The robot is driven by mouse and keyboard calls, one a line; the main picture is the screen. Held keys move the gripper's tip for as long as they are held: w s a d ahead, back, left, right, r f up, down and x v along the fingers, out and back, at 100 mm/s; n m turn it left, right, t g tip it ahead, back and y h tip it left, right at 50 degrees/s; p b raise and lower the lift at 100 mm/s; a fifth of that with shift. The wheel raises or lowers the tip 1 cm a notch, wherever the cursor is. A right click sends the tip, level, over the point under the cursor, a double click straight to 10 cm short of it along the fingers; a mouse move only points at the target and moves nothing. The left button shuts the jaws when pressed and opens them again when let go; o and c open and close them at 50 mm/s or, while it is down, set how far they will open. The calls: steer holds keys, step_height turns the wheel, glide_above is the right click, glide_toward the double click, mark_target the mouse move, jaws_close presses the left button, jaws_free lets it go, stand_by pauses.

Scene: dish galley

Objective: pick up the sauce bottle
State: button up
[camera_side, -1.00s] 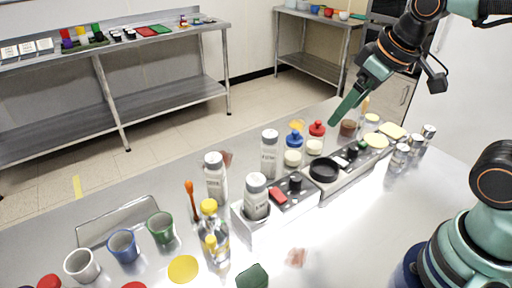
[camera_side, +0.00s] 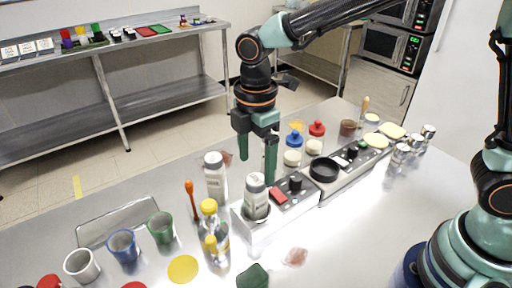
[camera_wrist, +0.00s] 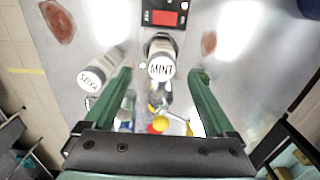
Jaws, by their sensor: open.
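Several pale, grey-capped bottles with labels could be the sauce bottle. One labelled MINT (camera_wrist: 160,68) shows between my fingers in the wrist view; it appears to be the bottle (camera_side: 256,196) standing at the metal unit. Another, labelled SOYA (camera_wrist: 95,75), is outside the left finger; it seems to be the bottle (camera_side: 215,176) further back in the side view. My gripper (camera_side: 256,155) is open and points down, with its fingertips near bottle-top height. It is empty. A third bottle seen earlier is hidden behind a finger in the side view.
A clear bottle with a yellow cap (camera_side: 209,208) stands close to the left. An orange-handled brush (camera_side: 192,198) is beside it. Cups (camera_side: 122,245) stand at left.

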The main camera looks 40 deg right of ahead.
mark_target(256, 196)
step_height(256, 196, down, 10)
steer(key=shift+s+a+f, duration=0.1)
steer(key=shift+s+a, duration=0.05)
stand_by(0.4)
jaws_close()
